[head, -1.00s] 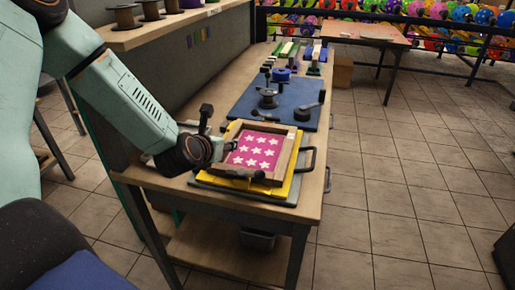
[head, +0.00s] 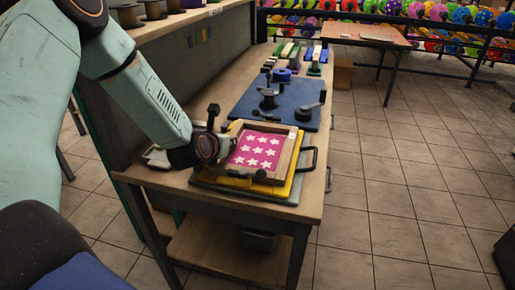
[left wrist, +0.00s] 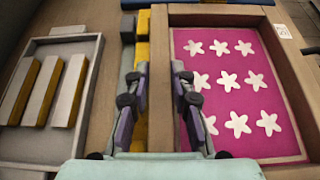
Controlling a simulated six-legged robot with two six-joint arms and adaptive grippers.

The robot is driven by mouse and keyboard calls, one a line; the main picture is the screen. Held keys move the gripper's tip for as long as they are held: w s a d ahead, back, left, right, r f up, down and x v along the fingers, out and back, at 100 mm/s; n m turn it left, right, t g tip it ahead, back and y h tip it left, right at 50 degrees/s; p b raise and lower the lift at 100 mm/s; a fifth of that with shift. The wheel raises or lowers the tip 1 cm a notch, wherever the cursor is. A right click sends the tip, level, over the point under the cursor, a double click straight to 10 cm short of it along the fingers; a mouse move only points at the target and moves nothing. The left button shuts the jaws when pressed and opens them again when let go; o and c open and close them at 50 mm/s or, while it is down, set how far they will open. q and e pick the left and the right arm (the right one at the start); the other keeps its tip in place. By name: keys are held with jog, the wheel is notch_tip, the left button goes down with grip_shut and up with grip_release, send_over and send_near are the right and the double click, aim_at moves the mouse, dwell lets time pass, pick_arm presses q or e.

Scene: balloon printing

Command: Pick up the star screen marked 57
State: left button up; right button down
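The star screen (head: 290,157) is a wooden frame around a magenta sheet with white stars. It lies on a yellow board on the bench and also shows in the left wrist view (left wrist: 162,80). In the head view the left wrist hides part of that side. My right gripper is not in view.
A grey tray (left wrist: 92,105) with pale bars lies left of the screen. A blue mat (head: 245,113) with dark tools lies behind it. A shelf wall (head: 215,60) with spools stands along the bench's left. The floor to the right is clear.

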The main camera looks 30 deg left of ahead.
pick_arm(q)
jog(key=shift+c, duration=0.7)
jog(key=shift+w+a+f, duration=0.1)
jog(key=shift+w+f, duration=0.05)
jog(key=shift+w, duration=0.05)
grip_shut()
